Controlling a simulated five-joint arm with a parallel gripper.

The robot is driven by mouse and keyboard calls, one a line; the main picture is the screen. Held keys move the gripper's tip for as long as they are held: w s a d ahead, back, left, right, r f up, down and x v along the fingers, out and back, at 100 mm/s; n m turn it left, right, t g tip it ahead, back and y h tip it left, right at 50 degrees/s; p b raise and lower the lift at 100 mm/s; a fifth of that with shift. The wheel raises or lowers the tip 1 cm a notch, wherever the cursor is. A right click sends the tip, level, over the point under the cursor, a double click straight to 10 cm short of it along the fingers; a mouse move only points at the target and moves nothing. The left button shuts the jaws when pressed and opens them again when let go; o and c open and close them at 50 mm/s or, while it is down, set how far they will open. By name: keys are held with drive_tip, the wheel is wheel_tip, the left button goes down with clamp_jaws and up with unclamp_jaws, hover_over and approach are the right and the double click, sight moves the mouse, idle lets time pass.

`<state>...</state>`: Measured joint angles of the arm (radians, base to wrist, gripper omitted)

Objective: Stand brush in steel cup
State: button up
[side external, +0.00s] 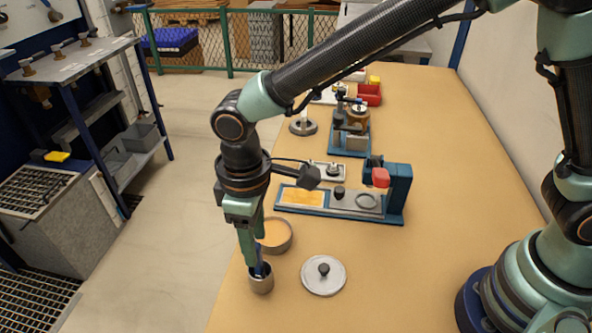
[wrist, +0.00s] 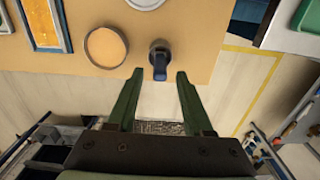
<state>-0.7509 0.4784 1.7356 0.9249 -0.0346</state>
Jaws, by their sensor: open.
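The steel cup (side external: 261,284) stands near the table's left edge in the side view. Its rim also shows in the wrist view (wrist: 160,43). The dark blue brush (side external: 264,269) is in the cup, with its handle sticking up out of the top. In the wrist view the brush handle (wrist: 159,66) points toward me, and its lower part inside the cup is hidden. My gripper (side external: 254,263) is just above the cup, pointing down. In the wrist view my gripper (wrist: 158,76) is open, its two fingers on either side of the handle with gaps between.
A round dish with a tan inside (side external: 275,235) stands close behind the cup. A round grey lid with a black knob (side external: 323,275) lies to its right. A blue fixture (side external: 335,203) and other bench devices stand farther back.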

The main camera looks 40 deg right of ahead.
wheel_tip(320, 180, up, 7)
drive_tip(key=shift+f, duration=0.15)
drive_tip(key=shift+w+d+r, duration=0.1)
drive_tip(key=shift+d+r, duration=0.1)
drive_tip(key=shift+r, duration=0.1)
drive_tip(key=s+d+r+m+t, duration=0.1)
drive_tip(key=d+r+m+t, duration=0.1)
drive_tip(key=d, duration=0.7)
drive_tip(key=s+d+r+m+t, duration=0.1)
drive_tip(key=d+m, duration=0.3)
drive_tip(key=d, duration=0.6)
drive_tip(key=s+d+r+m+t, duration=0.1)
drive_tip(key=d+r+m+t, duration=0.1)
drive_tip(key=d, duration=0.8)
wheel_tip(320, 180, up, 2)
drive_tip(key=shift+s+d+r+m+t, duration=0.1)
drive_tip(key=shift+s+d+m+t, duration=0.15)
drive_tip(key=shift+m, duration=0.25)
